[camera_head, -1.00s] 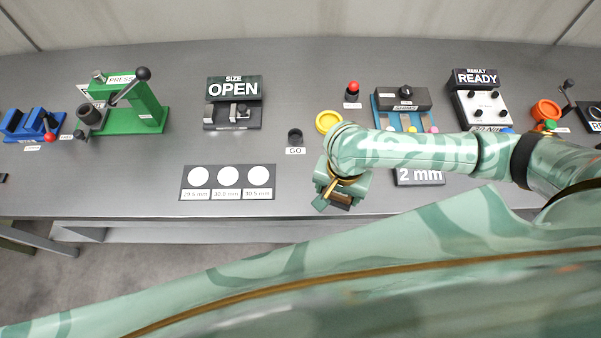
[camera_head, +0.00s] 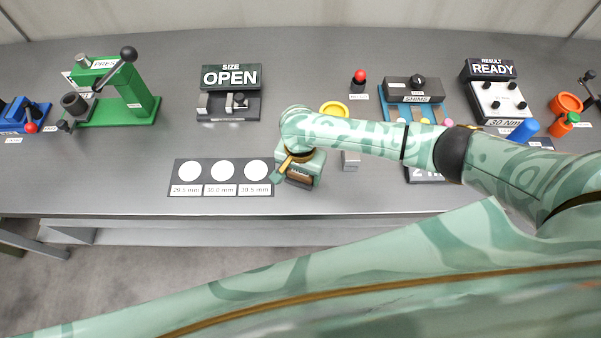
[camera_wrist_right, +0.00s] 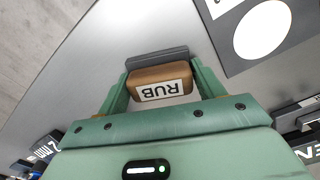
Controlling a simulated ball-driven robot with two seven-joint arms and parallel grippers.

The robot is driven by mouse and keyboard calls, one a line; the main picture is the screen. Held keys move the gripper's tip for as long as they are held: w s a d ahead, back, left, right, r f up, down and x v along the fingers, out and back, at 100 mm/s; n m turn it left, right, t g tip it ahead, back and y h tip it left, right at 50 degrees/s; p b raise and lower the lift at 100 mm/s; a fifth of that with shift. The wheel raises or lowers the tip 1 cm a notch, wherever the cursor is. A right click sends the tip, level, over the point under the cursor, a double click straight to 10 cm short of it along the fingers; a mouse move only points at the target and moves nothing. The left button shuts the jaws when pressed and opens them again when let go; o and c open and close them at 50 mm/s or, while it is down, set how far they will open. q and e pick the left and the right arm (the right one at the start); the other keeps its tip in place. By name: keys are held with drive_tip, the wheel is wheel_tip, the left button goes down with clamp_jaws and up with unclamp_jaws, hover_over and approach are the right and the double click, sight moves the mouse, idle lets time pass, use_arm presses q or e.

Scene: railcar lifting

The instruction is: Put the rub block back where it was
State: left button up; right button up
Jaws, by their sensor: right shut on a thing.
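The rub block is a brown block with a white RUB label, and it shows in the right wrist view (camera_wrist_right: 161,78) between the two green fingers. My right gripper (camera_wrist_right: 162,88) is shut on it. A dark grey strip lies along the block's far side. In the head view my right gripper (camera_head: 297,180) is near the front of the grey bench (camera_head: 130,204), just right of the white-circle card (camera_head: 222,178). The block's brown end (camera_head: 299,178) shows under the hand. I cannot tell whether it touches the bench. My left gripper is not in view.
A small grey block (camera_head: 351,161) stands right of the gripper, under my forearm. Behind are a yellow ring (camera_head: 334,108), a red button (camera_head: 359,76), the shims rack (camera_head: 414,92) and the OPEN size gauge (camera_head: 230,92). A green press (camera_head: 117,95) stands left.

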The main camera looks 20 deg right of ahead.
drive_tip(key=o, duration=1)
drive_tip(key=shift+r, duration=0.3)
drive_tip(key=shift+r+p, duration=2.8)
drive_tip(key=shift+r, duration=3.05)
